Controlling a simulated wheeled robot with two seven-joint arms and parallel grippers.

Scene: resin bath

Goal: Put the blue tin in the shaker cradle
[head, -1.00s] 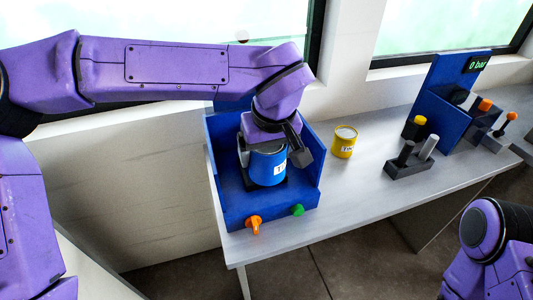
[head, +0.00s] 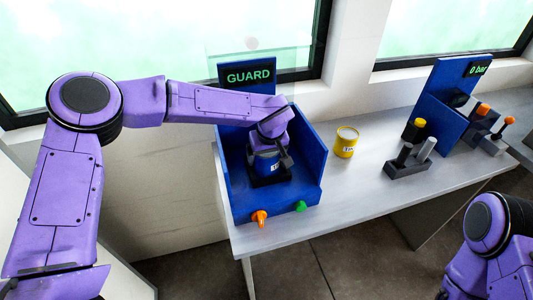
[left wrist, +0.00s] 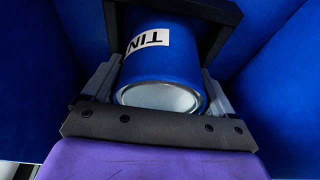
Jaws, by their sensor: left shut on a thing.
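The blue tin (head: 266,164), with a white label, is upright inside the blue shaker box (head: 236,205). My left gripper (head: 268,147) is shut on it from above. In the left wrist view the tin (left wrist: 165,65) sits between the two fingers (left wrist: 160,92), its silvery lid rim nearest the camera. The black shaker cradle (head: 271,182) is right below the tin. In the left wrist view the cradle's dark frame (left wrist: 222,10) surrounds the tin's far end. Whether the tin touches the cradle floor is hidden. My right gripper is out of view.
A "GUARD" panel (head: 248,77) stands behind the box, with a clear guard (head: 225,57) raised. The box front has an orange knob (head: 260,217) and a green button (head: 300,206). A yellow tin (head: 346,142) and a black holder with levers (head: 408,166) stand to the right.

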